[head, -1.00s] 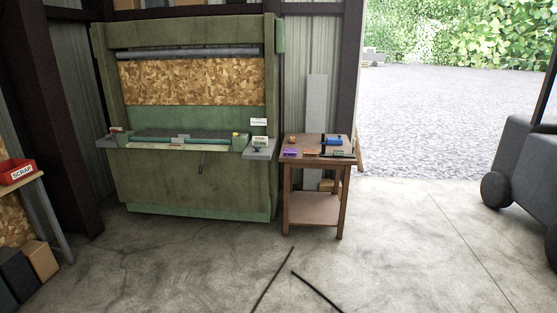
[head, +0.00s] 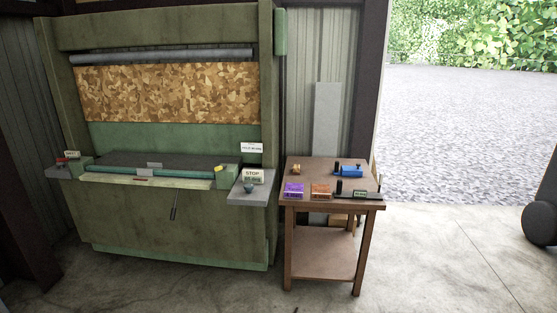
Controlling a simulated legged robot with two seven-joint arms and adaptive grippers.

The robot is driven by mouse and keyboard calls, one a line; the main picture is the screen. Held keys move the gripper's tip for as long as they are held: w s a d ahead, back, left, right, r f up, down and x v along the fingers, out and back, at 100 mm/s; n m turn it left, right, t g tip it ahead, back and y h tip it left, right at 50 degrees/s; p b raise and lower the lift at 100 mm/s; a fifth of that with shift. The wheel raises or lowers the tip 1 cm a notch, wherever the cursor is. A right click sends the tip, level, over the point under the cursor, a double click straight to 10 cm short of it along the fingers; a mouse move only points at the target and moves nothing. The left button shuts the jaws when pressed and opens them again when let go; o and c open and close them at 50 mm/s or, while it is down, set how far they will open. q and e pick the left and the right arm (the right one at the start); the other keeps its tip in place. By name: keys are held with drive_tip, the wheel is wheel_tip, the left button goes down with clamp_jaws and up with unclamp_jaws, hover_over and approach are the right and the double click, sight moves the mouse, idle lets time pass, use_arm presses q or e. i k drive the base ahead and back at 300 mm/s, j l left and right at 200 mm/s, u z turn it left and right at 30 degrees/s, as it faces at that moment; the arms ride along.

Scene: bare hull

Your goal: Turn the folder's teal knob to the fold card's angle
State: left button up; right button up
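The green folder (head: 165,225) stands ahead, left of centre. A small teal knob (head: 249,188) sits on the grey shelf (head: 247,199) at the folder's right end; its setting is too small to read. A card marked STOP (head: 253,176) stands just behind the knob, with a number in degrees that I cannot read surely. A white card (head: 252,148) with small print is on the folder's right post above it; it may be the fold card, but its text is unreadable. Neither of my grippers is in view.
A wooden table (head: 300,203) stands right of the folder, holding a purple block (head: 294,190), an orange block (head: 321,190), a blue tool (head: 348,171) and other small items. Concrete floor before both is clear.

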sight(249, 187)
drive_tip(key=i+u, duration=0.1)
drive_tip(key=i, duration=0.4)
drive_tip(key=i+l+u, duration=0.15)
drive_tip(key=i, duration=0.4)
drive_tip(key=i+l+u, duration=0.1)
drive_tip(key=i, duration=0.4)
